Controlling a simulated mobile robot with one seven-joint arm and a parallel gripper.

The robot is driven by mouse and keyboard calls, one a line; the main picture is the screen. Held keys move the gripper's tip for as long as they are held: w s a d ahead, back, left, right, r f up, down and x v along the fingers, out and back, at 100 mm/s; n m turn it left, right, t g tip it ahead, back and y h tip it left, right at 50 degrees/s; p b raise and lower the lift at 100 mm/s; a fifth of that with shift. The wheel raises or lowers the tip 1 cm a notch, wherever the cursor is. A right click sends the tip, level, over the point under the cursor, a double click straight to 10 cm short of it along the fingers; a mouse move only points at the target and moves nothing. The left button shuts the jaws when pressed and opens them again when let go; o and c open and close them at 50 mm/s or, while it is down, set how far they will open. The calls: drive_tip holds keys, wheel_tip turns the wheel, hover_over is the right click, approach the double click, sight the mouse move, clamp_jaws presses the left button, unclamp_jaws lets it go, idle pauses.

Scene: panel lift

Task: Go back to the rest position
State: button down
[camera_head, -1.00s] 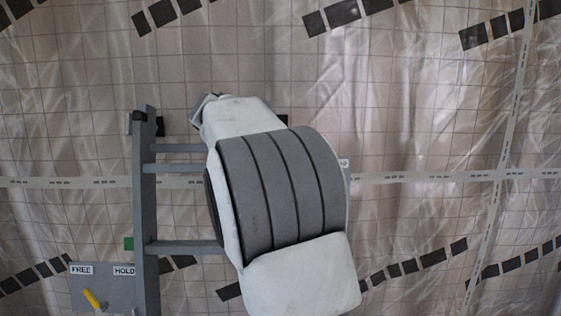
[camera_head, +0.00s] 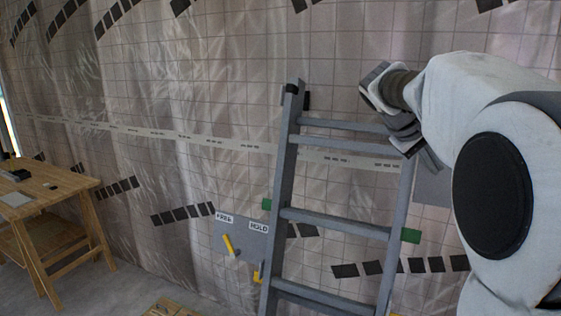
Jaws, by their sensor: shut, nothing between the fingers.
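My gripper (camera_head: 402,135) shows at the end of my white arm, at the right of the head view. It is near the upper right of a grey ladder (camera_head: 288,180) and overlaps the ladder's right rail in the picture. I cannot tell whether they touch. The fingers are small and partly hidden by the wrist; the gripper looks shut and holds nothing visible. The arm is bent, with its large white link filling the right edge.
The ladder stands before a film-covered wall (camera_head: 170,100). A grey panel (camera_head: 235,240) with FREE and HOLD labels and a yellow lever (camera_head: 231,246) is left of it. A wooden table (camera_head: 50,190) stands far left. Grey floor shows between table and ladder.

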drive_tip(key=s+a+f+y, duration=0.3)
drive_tip(key=s+a+f, duration=0.2)
drive_tip(key=s, duration=0.4)
drive_tip(key=s+a+f+m+t+y, duration=0.1)
drive_tip(key=s+a+f+y, duration=0.1)
drive_tip(key=s+a+f, duration=0.3)
drive_tip(key=s+a+f+y, duration=0.3)
drive_tip(key=s+a, duration=0.5)
drive_tip(key=s, duration=0.4)
drive_tip(key=shift+s+a+f+t+y, duration=0.3)
drive_tip(key=shift+a+f+t, duration=0.1)
drive_tip(key=shift+f, duration=0.5)
